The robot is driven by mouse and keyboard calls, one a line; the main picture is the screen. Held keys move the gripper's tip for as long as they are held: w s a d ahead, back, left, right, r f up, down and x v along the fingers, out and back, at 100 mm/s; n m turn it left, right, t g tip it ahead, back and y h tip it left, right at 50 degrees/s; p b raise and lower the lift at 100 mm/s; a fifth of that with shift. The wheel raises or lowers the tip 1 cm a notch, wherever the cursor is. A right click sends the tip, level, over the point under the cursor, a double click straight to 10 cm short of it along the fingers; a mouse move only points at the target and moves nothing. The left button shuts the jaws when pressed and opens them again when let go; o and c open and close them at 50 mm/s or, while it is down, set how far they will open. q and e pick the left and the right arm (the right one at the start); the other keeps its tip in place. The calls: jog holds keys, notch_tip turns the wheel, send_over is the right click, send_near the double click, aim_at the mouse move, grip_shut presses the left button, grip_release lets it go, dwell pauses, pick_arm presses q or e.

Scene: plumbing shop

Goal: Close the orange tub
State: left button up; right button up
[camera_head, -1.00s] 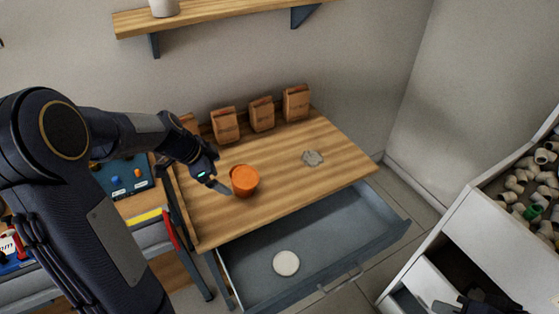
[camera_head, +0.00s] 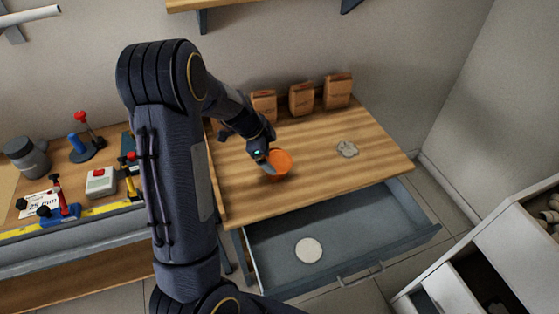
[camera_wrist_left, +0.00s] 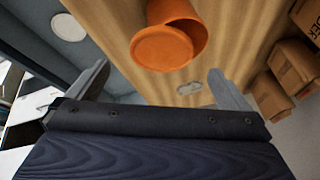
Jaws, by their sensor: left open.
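The orange tub (camera_head: 280,165) stands on the wooden worktop. In the left wrist view the tub (camera_wrist_left: 190,12) shows a flat round orange lid (camera_wrist_left: 165,48) at an angle to its body, with a shaded gap between them. How far the lid stands off the rim is hard to tell. My left gripper (camera_head: 266,165) is at the tub's left side in the head view. In the left wrist view its fingers (camera_wrist_left: 162,85) are wide apart with nothing between them. Whether a finger touches the tub cannot be told. My right gripper is out of view.
Several paper bags (camera_head: 302,99) stand along the worktop's back. The open drawer (camera_head: 375,240) in front holds a white disc (camera_head: 308,251). The worktop's right part is mostly clear.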

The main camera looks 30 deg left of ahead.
aim_at(279, 161)
pick_arm(q)
jog(key=shift+f, duration=0.25)
jog(key=p+x, duration=0.1)
jog(key=x, duration=0.3)
jog(key=shift+w+f+p, duration=0.2)
jog(key=shift+f+p, duration=0.1)
jog(key=shift+p, duration=0.05)
jog(key=c, duration=0.9)
jog(key=shift+r, duration=0.15)
jog(key=shift+c, duration=0.2)
